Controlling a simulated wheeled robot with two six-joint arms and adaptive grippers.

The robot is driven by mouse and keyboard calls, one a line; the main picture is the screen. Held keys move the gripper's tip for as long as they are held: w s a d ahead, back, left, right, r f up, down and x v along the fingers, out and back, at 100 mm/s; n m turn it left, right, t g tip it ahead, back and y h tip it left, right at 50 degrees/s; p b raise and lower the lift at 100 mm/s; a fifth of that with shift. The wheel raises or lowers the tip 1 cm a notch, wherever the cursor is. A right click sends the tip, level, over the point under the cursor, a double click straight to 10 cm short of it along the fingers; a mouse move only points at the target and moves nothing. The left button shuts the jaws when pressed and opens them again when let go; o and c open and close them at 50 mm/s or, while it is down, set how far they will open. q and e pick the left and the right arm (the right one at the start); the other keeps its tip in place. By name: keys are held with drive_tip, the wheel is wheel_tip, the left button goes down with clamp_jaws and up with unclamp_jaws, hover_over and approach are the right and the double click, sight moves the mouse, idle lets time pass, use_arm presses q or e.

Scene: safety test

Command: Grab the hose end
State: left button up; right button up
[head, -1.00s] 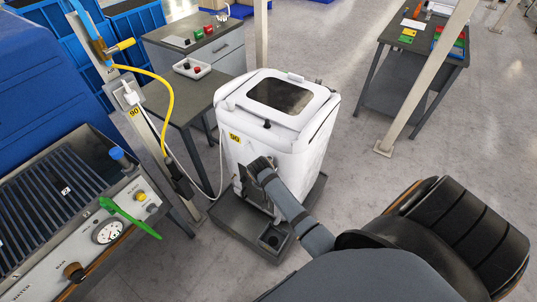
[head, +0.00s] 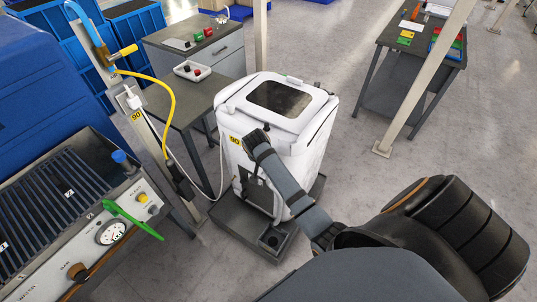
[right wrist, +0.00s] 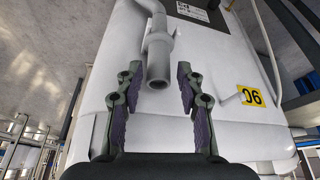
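The white machine (head: 275,125) with a dark window in its lid stands on a dark grey base. In the right wrist view, a grey hose end (right wrist: 159,66) with an open round mouth hangs in a clip against the machine's white side (right wrist: 215,75). My right gripper (right wrist: 159,84) is open, with one finger on each side of the hose mouth in the picture. I see gaps on both sides and no contact. In the head view, my right gripper (head: 256,140) is at the machine's front; the hose end cannot be made out there. My left gripper is out of view.
A yellow hose (head: 170,105) and a white cable hang by a post beside the machine. A dark workbench (head: 420,50) stands at the upper right. The floor between is clear.

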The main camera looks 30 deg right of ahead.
drive_tip(key=x, duration=0.4)
drive_tip(key=shift+d+f, duration=0.1)
drive_tip(key=shift+d, duration=0.15)
drive_tip(key=shift+a, duration=0.1)
clamp_jaws()
